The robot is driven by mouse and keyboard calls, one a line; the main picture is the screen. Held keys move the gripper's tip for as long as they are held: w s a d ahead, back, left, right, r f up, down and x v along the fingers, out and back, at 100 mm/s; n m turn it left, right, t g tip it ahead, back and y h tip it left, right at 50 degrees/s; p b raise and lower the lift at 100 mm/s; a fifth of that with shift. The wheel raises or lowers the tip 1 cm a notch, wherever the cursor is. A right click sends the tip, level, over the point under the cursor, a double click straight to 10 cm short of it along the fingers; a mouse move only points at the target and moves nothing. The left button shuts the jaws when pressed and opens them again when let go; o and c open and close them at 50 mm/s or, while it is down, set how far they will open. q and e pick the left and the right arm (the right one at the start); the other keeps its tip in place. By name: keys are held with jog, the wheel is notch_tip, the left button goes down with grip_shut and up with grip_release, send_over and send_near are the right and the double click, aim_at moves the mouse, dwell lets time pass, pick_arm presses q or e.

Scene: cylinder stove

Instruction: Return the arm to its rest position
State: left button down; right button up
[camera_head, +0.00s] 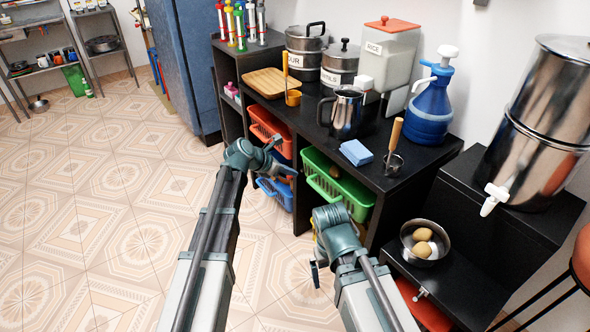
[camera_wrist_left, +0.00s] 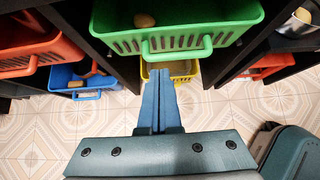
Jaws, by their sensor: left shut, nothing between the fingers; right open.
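My left arm reaches forward in the head view, with its gripper (camera_head: 275,146) in front of the black shelf unit, near the baskets. In the left wrist view the left gripper (camera_wrist_left: 157,72) has its blue fingers together, with nothing between them. The fingertips point toward the green basket (camera_wrist_left: 190,42) and the yellow basket (camera_wrist_left: 172,68); contact cannot be told. My right arm is bent in the head view, and its gripper (camera_head: 316,274) hangs low over the tiled floor, left of the forearm. It is open, partly hidden by the wrist, and no object shows in it.
The black counter (camera_head: 300,115) holds a kettle (camera_head: 347,112), pots, a blue dispenser (camera_head: 430,107) and a blue sponge (camera_head: 356,152). Baskets fill the shelves.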

pick_arm(q)
jog(key=shift+s, duration=0.1)
jog(key=s+d+f+m+g+y, duration=0.1)
jog(key=s+f+m+g+y, duration=0.25)
jog(key=s+m, duration=1.2)
jog(key=s+d+f+m+g+y, duration=0.1)
jog(key=s+f+m+g+y, duration=0.3)
jog(key=s+m, duration=1.1)
notch_tip(320, 180, up, 30)
jog(key=t+y+p, duration=0.1)
jog(key=p, duration=2.8)
jog(key=shift+s+n+p, duration=0.3)
jog(key=shift+s+n, duration=0.05)
jog(key=shift+s, duration=0.1)
